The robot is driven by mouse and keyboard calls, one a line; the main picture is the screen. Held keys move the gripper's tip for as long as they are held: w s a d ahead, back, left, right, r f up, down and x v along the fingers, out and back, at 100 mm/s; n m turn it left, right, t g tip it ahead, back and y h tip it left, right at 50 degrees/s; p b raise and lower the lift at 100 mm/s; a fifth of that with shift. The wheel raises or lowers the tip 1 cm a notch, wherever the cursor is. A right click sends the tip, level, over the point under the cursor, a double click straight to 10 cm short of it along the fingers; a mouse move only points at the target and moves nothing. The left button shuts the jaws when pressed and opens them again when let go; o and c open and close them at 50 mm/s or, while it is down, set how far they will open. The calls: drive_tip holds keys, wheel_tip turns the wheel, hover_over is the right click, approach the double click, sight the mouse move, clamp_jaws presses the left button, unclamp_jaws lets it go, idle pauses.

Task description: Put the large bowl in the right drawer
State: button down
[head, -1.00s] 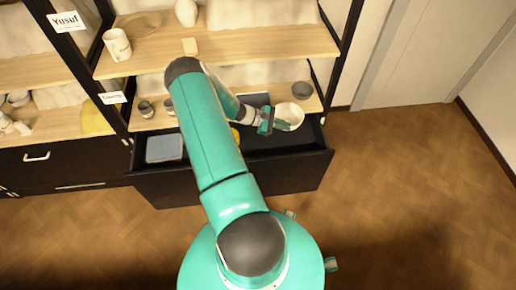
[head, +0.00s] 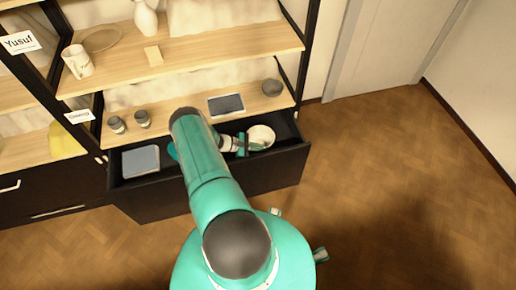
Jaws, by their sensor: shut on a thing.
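The large bowl (head: 262,136) is white and sits at the right part of the open right drawer (head: 283,170), inside its outline. My gripper (head: 246,144) is shut on the bowl's left rim. Whether the bowl touches the drawer floor I cannot tell. My arm hides the middle of the drawer.
A grey-blue square item (head: 140,160) lies in the drawer's left part. The shelf above holds two small grey cups (head: 142,118), a dark flat tile (head: 226,104) and a grey bowl (head: 271,87). A mug (head: 78,61) and white vase (head: 146,18) stand higher. Floor at right is clear.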

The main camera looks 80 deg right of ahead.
drive_tip(key=shift+f, duration=0.25)
drive_tip(key=c, duration=1.6)
unclamp_jaws()
drive_tip(key=shift+o, duration=0.2)
drive_tip(key=v, duration=1.2)
